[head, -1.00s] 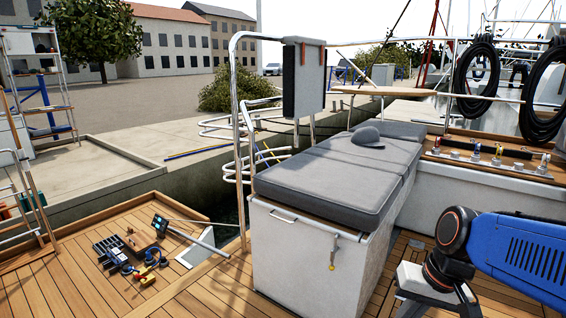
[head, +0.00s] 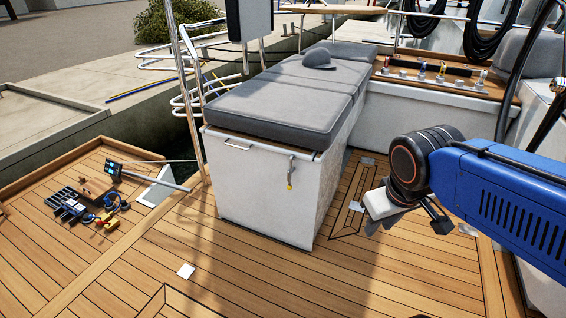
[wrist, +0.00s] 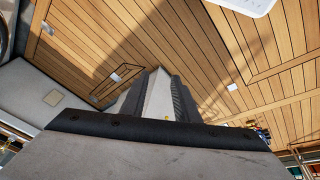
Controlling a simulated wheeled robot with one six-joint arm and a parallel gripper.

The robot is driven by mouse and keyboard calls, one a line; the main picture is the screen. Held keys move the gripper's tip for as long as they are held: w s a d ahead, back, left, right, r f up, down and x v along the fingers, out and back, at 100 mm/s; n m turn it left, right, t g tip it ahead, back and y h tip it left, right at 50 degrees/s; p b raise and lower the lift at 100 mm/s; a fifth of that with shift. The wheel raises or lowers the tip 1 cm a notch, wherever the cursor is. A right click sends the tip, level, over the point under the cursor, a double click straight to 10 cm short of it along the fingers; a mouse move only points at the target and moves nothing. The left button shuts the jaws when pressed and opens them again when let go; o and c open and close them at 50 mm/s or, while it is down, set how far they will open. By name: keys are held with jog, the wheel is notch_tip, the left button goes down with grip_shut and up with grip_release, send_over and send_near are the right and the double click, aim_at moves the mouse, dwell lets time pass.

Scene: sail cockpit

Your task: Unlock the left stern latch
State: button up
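A small metal latch with a yellow lower end (head: 290,172) hangs on the near face of the white seat locker (head: 250,185), below its right front corner. I cannot tell from the frames whether this is the left stern latch or whether it is locked. My gripper (head: 371,226) points down over the deck, to the right of the locker and well apart from the latch. In the wrist view my gripper (wrist: 158,95) shows dark fingers beside a pale wedge. Nothing held can be made out, and the finger gap is unclear.
A grey cushion (head: 285,104) with a grey cap (head: 318,59) covers the locker. Tools (head: 85,200) lie on the lower platform at left. A coiled hose (head: 429,20) hangs at the back. The teak deck (head: 300,285) in front is mostly clear, with a small white plate (head: 186,271).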

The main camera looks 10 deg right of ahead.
jog(key=w+d+f+n+g+h, duration=0.35)
jog(key=w+f+n+h, duration=0.2)
jog(key=w, duration=0.25)
jog(key=n+t+h, duration=0.4)
jog(key=n+t, duration=1.1)
jog(key=n, duration=0.7)
send_near(288, 174)
jog(key=x, duration=1.1)
jog(key=shift+w+f, duration=0.1)
jog(key=shift+c, duration=0.7)
grip_shut()
